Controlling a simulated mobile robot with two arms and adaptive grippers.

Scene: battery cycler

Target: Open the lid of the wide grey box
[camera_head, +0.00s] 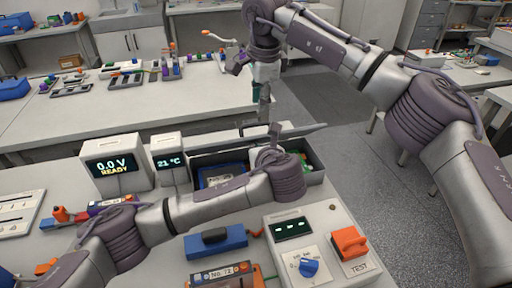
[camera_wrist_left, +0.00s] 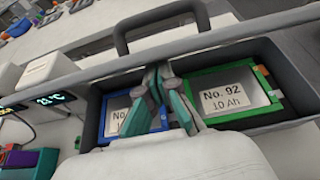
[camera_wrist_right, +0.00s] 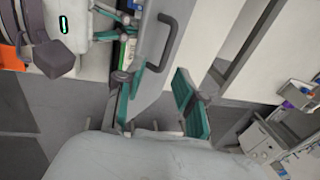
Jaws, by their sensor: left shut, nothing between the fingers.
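The wide grey box (camera_head: 318,180) stands on the near bench with its inside exposed. A blue-framed battery (camera_wrist_left: 118,112) and a green-framed one labelled No. 92 (camera_wrist_left: 228,98) show inside. Its lid (camera_head: 312,129) is raised at the far side, nearly edge-on in the head view; its handle (camera_wrist_left: 118,42) shows in the left wrist view. My left gripper (camera_wrist_left: 158,80) is shut and empty, over the box close to the lid; I cannot tell if it touches. My right gripper (camera_wrist_right: 160,98) is open beyond the box, with the lid panel (camera_wrist_right: 160,45) just ahead of its fingers.
Two displays, reading 0.0 V (camera_head: 113,163) and 21 °C (camera_head: 168,161), stand left of the box. A blue block (camera_head: 215,241), a blue knob (camera_head: 309,267) and an orange TEST switch (camera_head: 350,243) are in front. Another bench (camera_head: 60,115) with tools stands behind; open floor lies right.

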